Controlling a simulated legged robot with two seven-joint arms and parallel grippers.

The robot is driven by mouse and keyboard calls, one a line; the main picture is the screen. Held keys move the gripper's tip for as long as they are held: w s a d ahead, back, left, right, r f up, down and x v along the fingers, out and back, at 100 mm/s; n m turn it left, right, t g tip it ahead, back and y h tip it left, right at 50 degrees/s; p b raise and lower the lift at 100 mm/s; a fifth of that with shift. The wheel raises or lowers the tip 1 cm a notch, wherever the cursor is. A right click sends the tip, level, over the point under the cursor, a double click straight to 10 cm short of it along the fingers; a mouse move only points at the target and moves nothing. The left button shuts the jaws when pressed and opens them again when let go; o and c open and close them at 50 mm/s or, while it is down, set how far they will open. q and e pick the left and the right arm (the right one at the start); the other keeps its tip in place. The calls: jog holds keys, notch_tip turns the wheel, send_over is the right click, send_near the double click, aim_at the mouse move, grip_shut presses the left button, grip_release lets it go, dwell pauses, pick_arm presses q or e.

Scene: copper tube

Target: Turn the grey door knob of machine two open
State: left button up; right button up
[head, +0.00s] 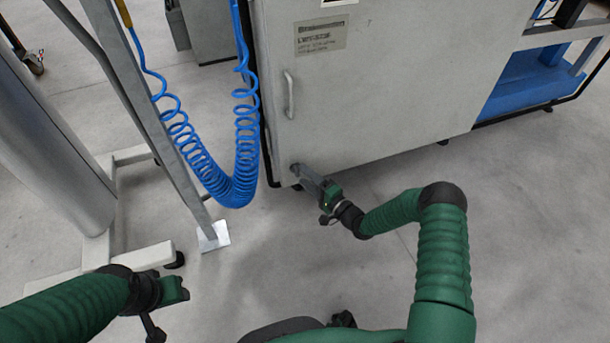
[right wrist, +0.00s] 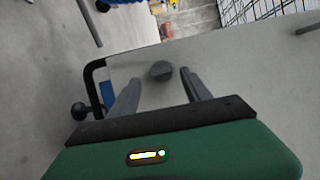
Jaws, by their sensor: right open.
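The grey door knob (right wrist: 161,71) is a small dark round piece on the pale cabinet door (head: 370,85), the lower left part of the machine. In the right wrist view it sits between the two open fingers of my right gripper (right wrist: 161,77), near their tips, with a gap on each side. In the head view my right gripper (head: 305,175) reaches the door's lower left corner and hides the knob. My left gripper (head: 172,290) is low at the left, away from the door; its jaws are not clear.
A door handle (head: 289,95) stands out above my right gripper. A coiled blue hose (head: 245,140) hangs left of the cabinet, beside a slanted metal post (head: 165,135) with a foot plate. The floor (head: 270,250) in front is clear.

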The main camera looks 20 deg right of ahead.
jog(key=p+v, duration=0.6)
jog(key=v, duration=0.9)
jog(key=shift+s+d, duration=0.2)
jog(key=shift+s, duration=0.1)
